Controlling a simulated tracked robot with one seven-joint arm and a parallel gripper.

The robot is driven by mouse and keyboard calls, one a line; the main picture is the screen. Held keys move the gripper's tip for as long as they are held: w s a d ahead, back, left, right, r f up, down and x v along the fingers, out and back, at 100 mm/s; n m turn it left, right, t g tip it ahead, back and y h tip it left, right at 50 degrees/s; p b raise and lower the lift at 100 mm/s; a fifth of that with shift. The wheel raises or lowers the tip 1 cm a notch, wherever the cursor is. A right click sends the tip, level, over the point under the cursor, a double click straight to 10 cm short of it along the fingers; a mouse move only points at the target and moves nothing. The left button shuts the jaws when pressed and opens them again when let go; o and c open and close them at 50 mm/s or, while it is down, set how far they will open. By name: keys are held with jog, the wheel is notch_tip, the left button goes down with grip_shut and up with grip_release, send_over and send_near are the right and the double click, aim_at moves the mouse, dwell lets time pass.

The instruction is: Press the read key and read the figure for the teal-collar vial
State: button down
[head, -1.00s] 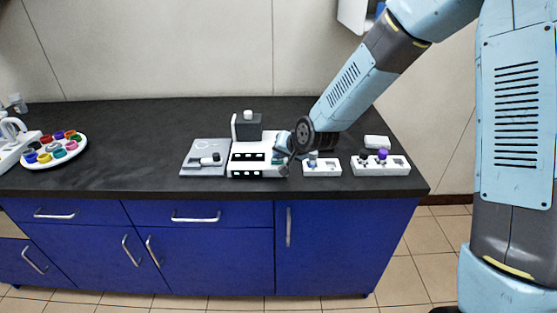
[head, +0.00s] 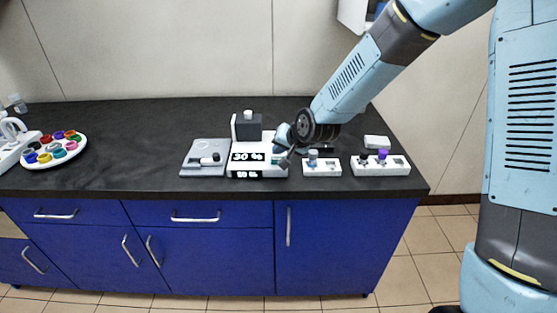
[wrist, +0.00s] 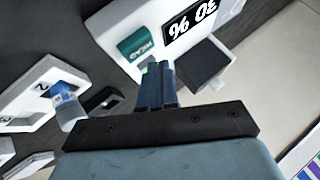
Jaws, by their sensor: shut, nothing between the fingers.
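The same figure shows upside down on the display (wrist: 190,31) in the wrist view. The teal read key (wrist: 137,44) is on the reader beside the display. My gripper (wrist: 153,75) is shut and empty, with its tips at the near edge of the key; I cannot tell whether they touch it. In the head view my gripper (head: 284,160) is at the reader's right end. I cannot pick out a teal collar on any vial.
A white rack (head: 322,168) with one vial stands right of the reader, and another rack (head: 394,168) with dark and purple caps stands further right. A grey plate (head: 205,172) with a black-and-white item lies left. A round tray (head: 79,153) of coloured pots stands far left.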

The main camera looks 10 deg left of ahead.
jog(key=shift+r, duration=2.25)
jog(key=shift+d+r, duration=0.2)
jog(key=shift+d, duration=0.2)
jog(key=s+d+r+h, duration=0.35)
jog(key=d+r, duration=0.25)
jog(key=d, duration=0.6)
jog(key=s+d+r+h, duration=0.2)
jog(key=s+d+r, duration=0.2)
jog(key=d+r, duration=0.55)
jog(key=s+d+r+h, duration=0.1)
jog(key=s+d+r, duration=0.1)
jog(key=s+d, duration=1.5)
jog(key=shift+s+m, duration=0.4)
jog(key=shift+r+h, duration=0.1)
jog(key=shift+h, duration=0.15)
